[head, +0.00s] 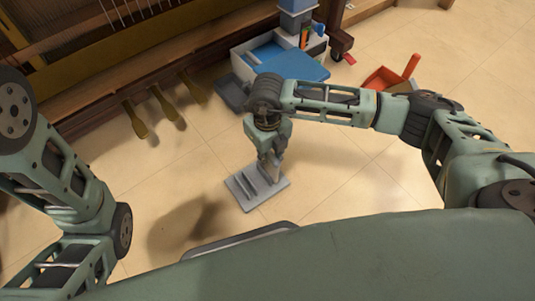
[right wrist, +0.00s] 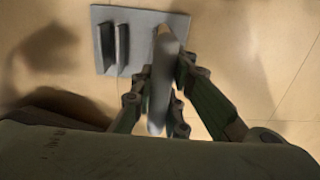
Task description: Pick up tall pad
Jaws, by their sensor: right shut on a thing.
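My right gripper (head: 270,163) points down and is shut on a tall, thin, light grey pad (right wrist: 161,85). The pad stands on edge between the fingers (right wrist: 160,105), over the right part of the plate. I cannot tell whether its lower end still touches the plate. Two shorter dark upright pieces (right wrist: 115,45) stand at the plate's left. My left gripper is out of view; only my left arm shows.
A piano with brass pedals (head: 165,105) stands at the upper left. A white box with a blue lid (head: 290,62) and tools sits at the back, with a red dustpan (head: 385,79) to its right. The tiled floor around the plate is clear.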

